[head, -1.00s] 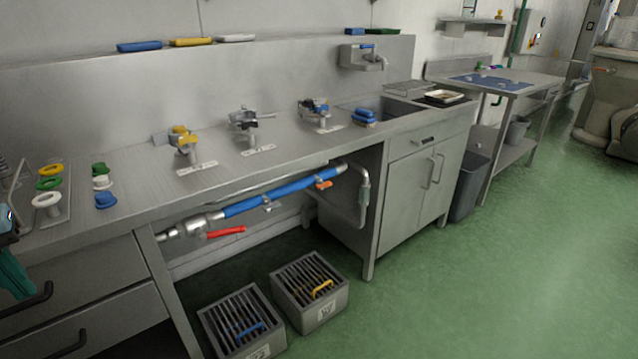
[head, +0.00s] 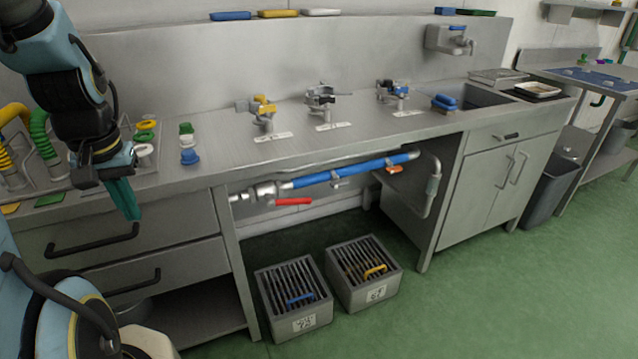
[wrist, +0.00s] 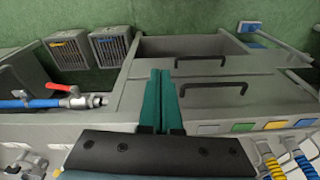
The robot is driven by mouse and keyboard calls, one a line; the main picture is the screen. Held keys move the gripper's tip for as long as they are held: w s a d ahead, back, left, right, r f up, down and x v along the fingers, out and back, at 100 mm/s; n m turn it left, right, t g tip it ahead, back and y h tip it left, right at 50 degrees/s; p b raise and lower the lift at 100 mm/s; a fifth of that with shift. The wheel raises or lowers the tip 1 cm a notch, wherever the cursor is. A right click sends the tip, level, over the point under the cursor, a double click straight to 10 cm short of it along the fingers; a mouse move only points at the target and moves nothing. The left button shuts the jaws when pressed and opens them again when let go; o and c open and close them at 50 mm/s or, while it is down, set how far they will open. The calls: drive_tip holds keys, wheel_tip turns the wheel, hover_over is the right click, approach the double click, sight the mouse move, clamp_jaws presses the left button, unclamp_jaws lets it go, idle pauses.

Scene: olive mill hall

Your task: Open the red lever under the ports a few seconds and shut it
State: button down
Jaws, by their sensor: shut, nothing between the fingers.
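The red lever (head: 293,201) sits under the bench on a metal valve (head: 265,191) at the left end of a blue pipe (head: 350,171). The lever points right, roughly along the pipe and just below it. In the wrist view the red lever (wrist: 60,87) lies to the left, by the blue pipe (wrist: 30,103). My gripper (head: 127,205) is shut and empty, its green fingers pointing down in front of the drawers, left of the valve and apart from it. In the wrist view the gripper's fingers (wrist: 161,100) lie side by side. The ports are not clearly identifiable.
Two grated boxes, one with a blue handle (head: 292,315) and one with a yellow handle (head: 363,290), stand on the floor below the pipe. Drawer handles (head: 93,241) stick out near my gripper. An orange lever (head: 394,169) sits at the pipe's right end. Green floor in front is clear.

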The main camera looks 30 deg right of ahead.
drive_tip(key=w+d+f+m+p, duration=0.1)
drive_tip(key=w+d+m, duration=0.3)
drive_tip(key=d, duration=0.3)
drive_tip(key=w+d+m+p, duration=0.1)
drive_tip(key=w+d+m, duration=0.25)
drive_tip(key=d, duration=0.45)
drive_tip(key=m+h+p, duration=0.2)
drive_tip(key=m+p, duration=0.2)
drive_tip(key=m, duration=0.5)
hover_over(299, 201)
drive_tip(key=s, duration=0.1)
drive_tip(key=s+a+f+x, duration=0.1)
drive_tip(key=s+a+x, duration=0.15)
drive_tip(key=x, duration=1.15)
drive_tip(key=shift+w+a+f, duration=0.4)
drive_tip(key=shift+w+f, duration=0.15)
drive_tip(key=shift+d+f, duration=0.1)
drive_tip(key=shift+f, duration=0.1)
